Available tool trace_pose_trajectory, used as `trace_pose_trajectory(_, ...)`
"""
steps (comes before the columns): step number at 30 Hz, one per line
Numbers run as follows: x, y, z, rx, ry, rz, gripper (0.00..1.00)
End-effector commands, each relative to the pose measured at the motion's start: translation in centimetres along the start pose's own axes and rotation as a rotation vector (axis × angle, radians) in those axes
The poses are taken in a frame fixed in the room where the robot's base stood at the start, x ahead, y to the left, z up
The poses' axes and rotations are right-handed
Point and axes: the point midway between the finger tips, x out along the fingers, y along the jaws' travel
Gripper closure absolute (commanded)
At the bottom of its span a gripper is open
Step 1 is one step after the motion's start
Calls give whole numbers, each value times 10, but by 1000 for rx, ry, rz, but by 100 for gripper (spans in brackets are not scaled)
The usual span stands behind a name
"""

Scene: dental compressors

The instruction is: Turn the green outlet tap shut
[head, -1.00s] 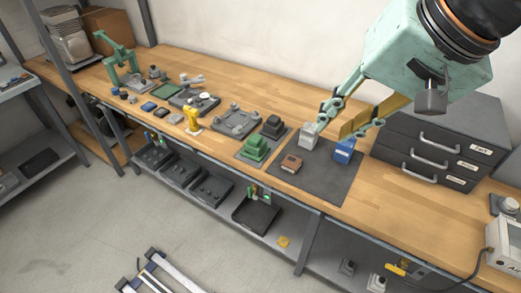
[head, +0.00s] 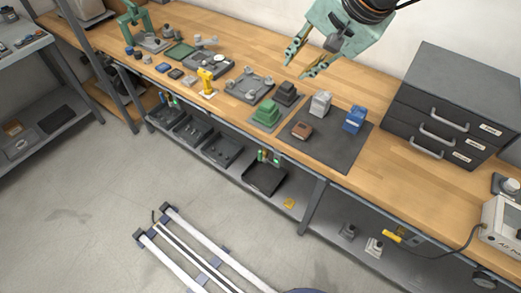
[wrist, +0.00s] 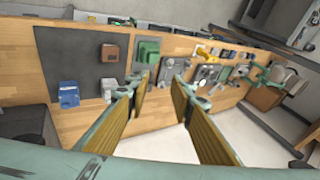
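I cannot make out a green outlet tap for certain. Small green parts (head: 268,157) hang at the bench's front edge above a black tray; they are too small to identify. My gripper (head: 299,64) is above the back of the bench, clear of the objects. In the wrist view its two fingers (wrist: 160,88) are apart with nothing between them.
A grey block (head: 320,104), a blue block (head: 354,119) and a brown block (head: 302,131) stand on a dark mat (head: 340,147). A dark drawer cabinet (head: 450,95) is at right. A yellow tool (head: 206,82) and a green press (head: 135,25) stand further left.

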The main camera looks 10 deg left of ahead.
Motion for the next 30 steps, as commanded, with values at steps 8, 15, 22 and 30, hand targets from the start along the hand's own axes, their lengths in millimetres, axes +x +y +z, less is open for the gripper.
trace_pose_trajectory(8,43,-14,-11,72,11,23,78)
trace_pose_trajectory(15,89,-19,-4,86,23,64,78)
trace_pose_trajectory(22,134,-20,10,79,36,116,78)
trace_pose_trajectory(30,183,-14,33,65,54,191,78)
